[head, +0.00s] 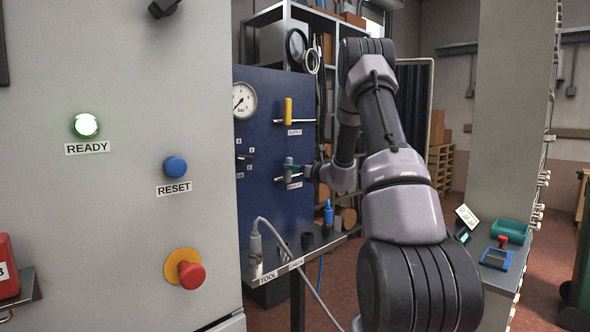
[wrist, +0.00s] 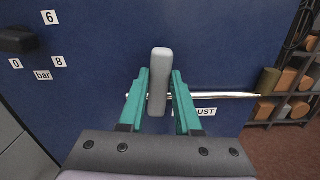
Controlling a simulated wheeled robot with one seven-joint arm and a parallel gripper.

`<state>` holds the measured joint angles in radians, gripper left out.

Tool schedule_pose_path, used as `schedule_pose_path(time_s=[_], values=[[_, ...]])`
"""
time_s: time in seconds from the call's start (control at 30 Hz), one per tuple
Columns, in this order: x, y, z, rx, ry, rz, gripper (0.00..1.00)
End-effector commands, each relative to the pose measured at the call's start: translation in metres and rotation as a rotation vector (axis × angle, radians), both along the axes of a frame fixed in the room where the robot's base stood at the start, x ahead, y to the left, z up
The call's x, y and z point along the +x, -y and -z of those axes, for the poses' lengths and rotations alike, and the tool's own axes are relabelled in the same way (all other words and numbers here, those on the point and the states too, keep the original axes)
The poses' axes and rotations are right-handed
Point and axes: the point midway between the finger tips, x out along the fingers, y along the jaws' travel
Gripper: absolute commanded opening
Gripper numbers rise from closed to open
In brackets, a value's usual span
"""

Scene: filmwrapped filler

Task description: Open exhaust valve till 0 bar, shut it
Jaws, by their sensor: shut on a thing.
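The exhaust valve's grey handle (wrist: 158,82) stands upright in the wrist view, across its horizontal metal pipe (wrist: 225,95). The teal fingers of my gripper (wrist: 160,100) are shut on it, one on each side. A label ending in "UST" (wrist: 206,112) is partly hidden behind the right finger. In the head view the grey handle (head: 289,162) sits low on the blue panel, with my gripper (head: 293,167) at it. The round white pressure gauge (head: 243,100) is at the panel's upper left; its needle is too small to read exactly.
The yellow supply handle (head: 288,110) stands upright above the exhaust valve. A black knob (wrist: 18,40) with 0, 6, 8 and bar labels is left of my gripper. A shelf (head: 294,270) below holds a blue bottle (head: 328,213) and a tool. A grey cabinet (head: 120,200) fills the left.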

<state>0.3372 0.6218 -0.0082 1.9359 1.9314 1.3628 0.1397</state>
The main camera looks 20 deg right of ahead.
Motion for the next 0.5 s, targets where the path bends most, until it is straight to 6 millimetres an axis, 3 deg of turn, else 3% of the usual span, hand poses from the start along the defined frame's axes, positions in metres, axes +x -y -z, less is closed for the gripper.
schedule_pose_path(time_s=[0.5], values=[[-0.0031,-0.0052,0.0020,-0.114,0.042,0.000,0.00]])
